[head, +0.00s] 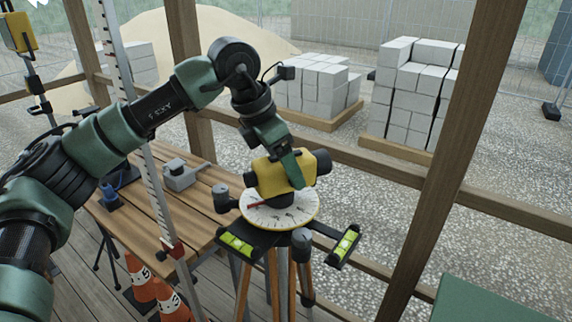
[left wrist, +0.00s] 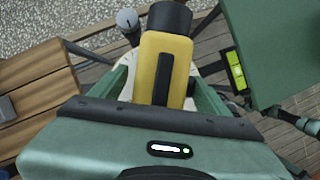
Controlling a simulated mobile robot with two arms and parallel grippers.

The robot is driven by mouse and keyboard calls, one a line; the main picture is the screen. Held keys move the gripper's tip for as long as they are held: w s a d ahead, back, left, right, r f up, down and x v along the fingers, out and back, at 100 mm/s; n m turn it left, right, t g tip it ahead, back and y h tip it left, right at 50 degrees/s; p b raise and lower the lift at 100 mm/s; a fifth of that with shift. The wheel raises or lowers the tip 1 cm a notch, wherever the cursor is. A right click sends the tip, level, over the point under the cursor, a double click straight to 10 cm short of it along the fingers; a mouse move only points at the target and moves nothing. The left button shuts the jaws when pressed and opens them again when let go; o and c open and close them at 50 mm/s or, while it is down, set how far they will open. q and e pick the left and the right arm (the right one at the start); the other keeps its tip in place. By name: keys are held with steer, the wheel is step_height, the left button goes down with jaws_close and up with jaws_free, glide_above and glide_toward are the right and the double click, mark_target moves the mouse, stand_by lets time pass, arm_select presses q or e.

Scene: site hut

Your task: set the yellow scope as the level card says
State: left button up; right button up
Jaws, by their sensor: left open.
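The yellow scope (head: 282,174) sits on a tripod over a round white dial (head: 279,214) with dark marks and a red pointer. Its dark barrel end points right in the head view. My left gripper (head: 297,170) is at the scope from above. In the left wrist view the green fingers of my left gripper (left wrist: 165,90) stand apart on both sides of the yellow scope (left wrist: 163,62). I cannot tell if they touch it. Two green-yellow bubble levels, a left one (head: 236,243) and a right one (head: 345,245), sit on dark arms below the dial. I see no readable level card. My right gripper is out of view.
A wooden bench (head: 133,208) with a grey device (head: 183,173) stands left of the tripod. A tall striped staff (head: 150,170) stands before it. Orange cones (head: 141,277) are below. A timber post (head: 440,160) and a green surface (head: 492,303) are at right.

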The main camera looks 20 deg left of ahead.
arm_select(q)
steer(key=b+v, duration=0.1)
steer(key=v, duration=0.7)
steer(key=shift+b, duration=0.3)
